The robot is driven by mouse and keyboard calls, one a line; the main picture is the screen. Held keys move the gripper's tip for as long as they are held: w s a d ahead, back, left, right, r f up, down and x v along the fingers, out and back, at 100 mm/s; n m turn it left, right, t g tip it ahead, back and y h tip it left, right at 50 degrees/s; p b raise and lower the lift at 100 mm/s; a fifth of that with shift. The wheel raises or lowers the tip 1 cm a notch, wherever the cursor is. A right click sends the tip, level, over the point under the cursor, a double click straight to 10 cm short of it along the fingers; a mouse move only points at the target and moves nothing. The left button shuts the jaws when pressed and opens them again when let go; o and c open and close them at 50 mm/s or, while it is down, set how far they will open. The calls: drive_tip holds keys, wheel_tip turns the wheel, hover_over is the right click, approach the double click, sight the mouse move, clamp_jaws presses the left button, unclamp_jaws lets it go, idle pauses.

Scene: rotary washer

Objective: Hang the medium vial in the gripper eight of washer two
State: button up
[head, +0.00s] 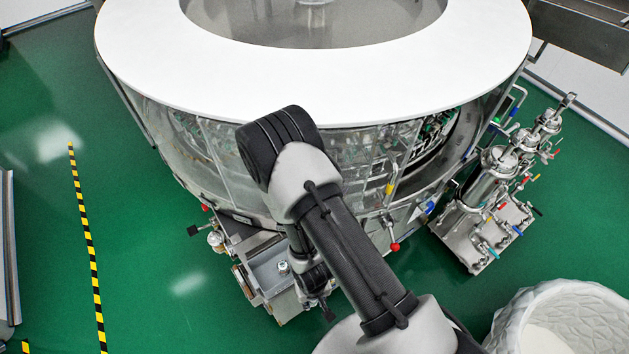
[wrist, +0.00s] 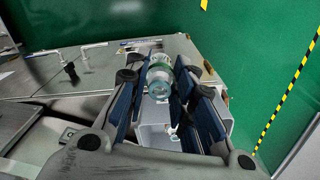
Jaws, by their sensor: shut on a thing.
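In the wrist view my gripper (wrist: 167,82) is shut on a clear glass vial (wrist: 159,77), held between its blue-padded fingers. The fingers cover part of the vial's sides. In the head view my arm hides most of my gripper and the vial. The rotary washer (head: 455,60) is a large round machine with a white ring top and clear side panels. Rows of small washer grippers (head: 435,130) show through the panels. They are too small to tell which is number eight. The vial is outside the panels, low by the washer's front.
A metal tray unit (head: 268,275) juts from the washer's front, beside my arm. Piped metal filter housings (head: 490,180) stand at the right. A white textured bin (head: 565,310) is at the lower right. Green floor (head: 150,250) is open at the left, with a yellow-black stripe (head: 86,230).

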drive_tip(key=w+d+r+m+b, duration=0.1)
drive_tip(key=w+d+r, duration=0.3)
drive_tip(key=w+r, duration=0.45)
drive_tip(key=w+d+r+m+b, duration=0.1)
drive_tip(key=w+d+r, duration=0.3)
drive_tip(key=w+r, duration=0.45)
drive_tip(key=d+r+m, duration=0.1)
drive_tip(key=d+r, duration=0.5)
drive_tip(key=r, duration=0.5)
drive_tip(key=shift+w+d+b, duration=0.25)
drive_tip(key=shift+w+b, duration=0.2)
drive_tip(key=shift+f, duration=0.1)
